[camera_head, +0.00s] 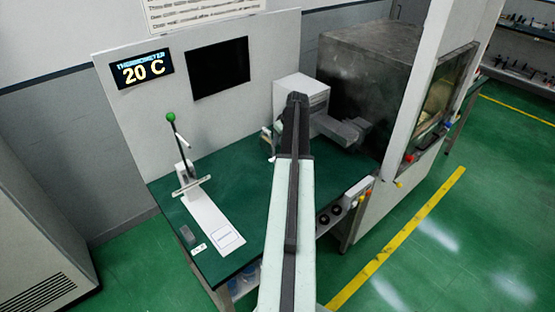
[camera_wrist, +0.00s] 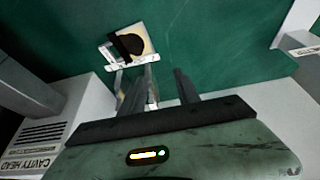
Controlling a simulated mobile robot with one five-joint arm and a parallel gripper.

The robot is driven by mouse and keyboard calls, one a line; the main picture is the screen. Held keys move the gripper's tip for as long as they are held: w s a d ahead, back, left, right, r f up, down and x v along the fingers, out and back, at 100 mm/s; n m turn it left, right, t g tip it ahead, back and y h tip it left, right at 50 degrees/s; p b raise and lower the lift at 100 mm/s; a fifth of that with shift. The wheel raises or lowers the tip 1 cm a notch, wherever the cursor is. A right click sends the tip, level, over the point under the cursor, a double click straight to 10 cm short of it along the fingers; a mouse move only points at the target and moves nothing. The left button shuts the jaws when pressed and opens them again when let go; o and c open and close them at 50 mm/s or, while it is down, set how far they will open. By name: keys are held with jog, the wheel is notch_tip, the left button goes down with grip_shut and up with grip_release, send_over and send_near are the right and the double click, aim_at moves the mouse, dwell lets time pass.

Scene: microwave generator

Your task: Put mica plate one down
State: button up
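In the wrist view, my gripper (camera_wrist: 155,78) has its two dark fingers apart over the green table, with no plate visible between them. A pale metal strip shows beside the left finger; I cannot tell whether they touch. Beyond the fingertips, a small white-framed holder (camera_wrist: 112,56) has a tan square piece (camera_wrist: 148,40) with a dark round piece (camera_wrist: 130,44) over it. I cannot tell whether the tan piece is mica plate one. In the head view, my arm hides my gripper and this holder.
The green table (camera_head: 245,185) bears a lever press (camera_head: 187,180) with a white base at left. A white box (camera_head: 300,92) stands behind my arm, with a dark cabinet (camera_head: 365,65) to its right. In the wrist view, a box marked "CAVITY HEAD" (camera_wrist: 45,125) is close at lower left.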

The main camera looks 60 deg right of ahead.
jog(key=b+x, duration=0.5)
jog(key=x, duration=0.1)
jog(key=shift+s+f, duration=0.15)
jog(key=shift+f, duration=0.15)
jog(key=shift+f, duration=0.25)
dwell(0.4)
grip_shut()
dwell(1.1)
jog(key=o, duration=0.9)
grip_release()
jog(key=shift+r, duration=0.1)
